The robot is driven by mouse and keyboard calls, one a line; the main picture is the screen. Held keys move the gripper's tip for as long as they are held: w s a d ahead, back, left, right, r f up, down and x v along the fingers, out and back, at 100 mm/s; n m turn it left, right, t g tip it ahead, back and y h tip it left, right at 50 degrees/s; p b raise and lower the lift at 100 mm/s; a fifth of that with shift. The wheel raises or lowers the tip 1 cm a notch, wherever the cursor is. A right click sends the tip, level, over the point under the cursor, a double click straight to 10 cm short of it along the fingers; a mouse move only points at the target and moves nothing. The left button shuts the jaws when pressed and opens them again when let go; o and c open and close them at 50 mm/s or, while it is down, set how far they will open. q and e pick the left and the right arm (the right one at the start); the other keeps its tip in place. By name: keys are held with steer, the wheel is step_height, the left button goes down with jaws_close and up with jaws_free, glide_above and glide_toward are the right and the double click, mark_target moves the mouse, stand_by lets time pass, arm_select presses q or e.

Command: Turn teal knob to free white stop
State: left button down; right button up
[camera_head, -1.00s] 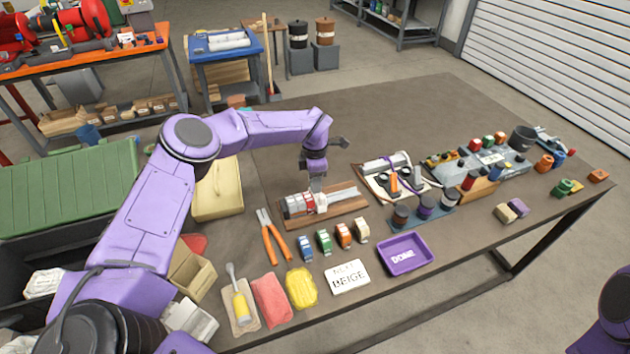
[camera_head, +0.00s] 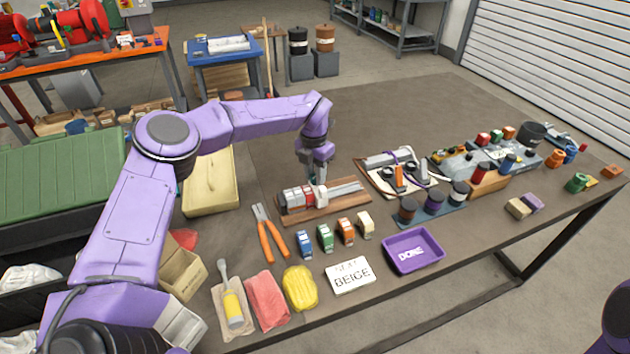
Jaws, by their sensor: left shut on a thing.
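My left gripper (camera_head: 318,179) points down over the rail on a wooden board (camera_head: 345,210). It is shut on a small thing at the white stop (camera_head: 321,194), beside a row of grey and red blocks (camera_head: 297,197). The teal knob does not show; it appears to be hidden between the fingers. The bare metal rail (camera_head: 346,188) runs on to the right. My right gripper is out of view.
Several small coloured blocks (camera_head: 325,237), a white sign reading BEIGE (camera_head: 350,275) and a purple DONE tray (camera_head: 413,250) stand in front. The far table top (camera_head: 390,120) is clear.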

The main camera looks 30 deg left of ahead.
mark_target(313, 176)
arm_select(q)
steer(key=n+b, duration=0.5)
steer(key=n, duration=0.1)
steer(key=shift+f, duration=0.2)
steer(key=shift+r+n+b, duration=0.2)
steer(key=shift+n+b, duration=1.25)
steer(key=shift+n, duration=0.55)
steer(key=c, duration=1.9)
jaws_free()
jaws_close()
steer(key=o, duration=1.1)
jaws_free()
step_height(313, 176, up, 11)
steer(key=shift+a+f, duration=0.2)
steer(key=shift+s, duration=0.1)
